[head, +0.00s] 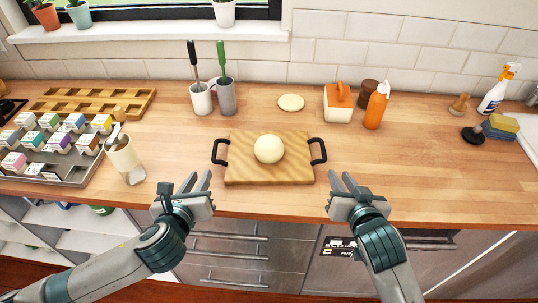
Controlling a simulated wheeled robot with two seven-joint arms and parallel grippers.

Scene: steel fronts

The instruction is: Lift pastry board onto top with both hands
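The wooden pastry board (240,172) lies flat on the wooden countertop, near its front edge. It has a black handle on its left side (219,152) and another on its right side (318,151). A pale dough ball (268,149) sits on the board. My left gripper (197,181) is open and empty, in front of the board and left of it, below the left handle in the picture. My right gripper (341,182) is open and empty, to the right of the board and below the right handle. Neither gripper appears to touch a handle.
Two utensil cups (227,97), a pale disc (291,102), an orange-and-white box (338,108) and an orange bottle (376,106) stand behind. A tray of small boxes (75,172) is at left. The counter right of the board is clear.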

